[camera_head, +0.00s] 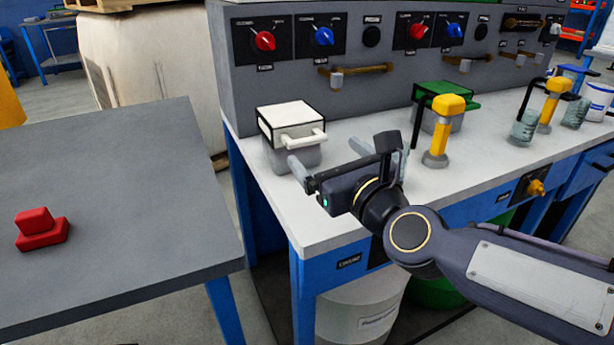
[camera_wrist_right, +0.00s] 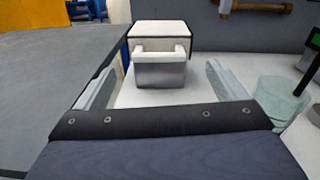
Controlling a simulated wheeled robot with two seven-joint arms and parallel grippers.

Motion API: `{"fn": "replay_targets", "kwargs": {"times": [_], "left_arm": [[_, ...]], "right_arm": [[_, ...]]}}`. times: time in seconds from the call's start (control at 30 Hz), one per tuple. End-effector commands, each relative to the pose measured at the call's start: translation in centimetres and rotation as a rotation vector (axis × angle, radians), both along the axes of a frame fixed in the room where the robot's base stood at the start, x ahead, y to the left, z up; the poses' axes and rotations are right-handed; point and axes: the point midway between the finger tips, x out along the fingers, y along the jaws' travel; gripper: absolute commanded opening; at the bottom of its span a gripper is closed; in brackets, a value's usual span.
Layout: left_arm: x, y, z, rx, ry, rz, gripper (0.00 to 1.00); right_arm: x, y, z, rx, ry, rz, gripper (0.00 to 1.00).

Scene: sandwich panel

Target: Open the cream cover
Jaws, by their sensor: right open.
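The cream cover (camera_head: 284,118) is a pale lid lying shut on a grey box (camera_head: 294,155) at the near left end of the workbench. A cream handle (camera_head: 303,138) sticks out from its front. My right gripper (camera_head: 329,162) is open and empty, just in front of the box and to its right. In the right wrist view the cover (camera_wrist_right: 158,29) and its handle (camera_wrist_right: 160,50) lie ahead, between the two spread fingers (camera_wrist_right: 160,88) and apart from them. My left gripper is not in view.
A yellow tap (camera_head: 436,138) and a box with a green cover (camera_head: 447,95) stand right of my gripper. A control panel (camera_head: 230,60) with knobs rises behind the box. A grey table (camera_head: 120,180) with red blocks (camera_head: 40,229) is at left, across a gap.

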Motion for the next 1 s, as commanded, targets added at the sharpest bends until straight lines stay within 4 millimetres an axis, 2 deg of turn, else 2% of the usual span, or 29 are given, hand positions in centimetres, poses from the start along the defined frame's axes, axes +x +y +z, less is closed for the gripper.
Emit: {"fn": "replay_targets", "kwargs": {"times": [0.03,0.17,0.6,0.73,1.0], "left_arm": [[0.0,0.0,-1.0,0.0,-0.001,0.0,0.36],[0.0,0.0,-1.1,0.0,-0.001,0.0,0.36],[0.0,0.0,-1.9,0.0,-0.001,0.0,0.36],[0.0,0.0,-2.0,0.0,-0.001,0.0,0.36],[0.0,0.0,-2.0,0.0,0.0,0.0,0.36]], "right_arm": [[0.2,0.4,-0.8,0.038,0.008,-0.005,0.92],[0.9,0.8,-0.6,0.081,0.016,-0.015,0.92],[6.6,3.3,-0.5,0.079,0.016,-0.012,0.92],[7.3,3.6,-0.5,0.077,0.015,-0.012,0.92],[7.4,3.6,-0.4,0.077,0.015,-0.012,0.92]]}}
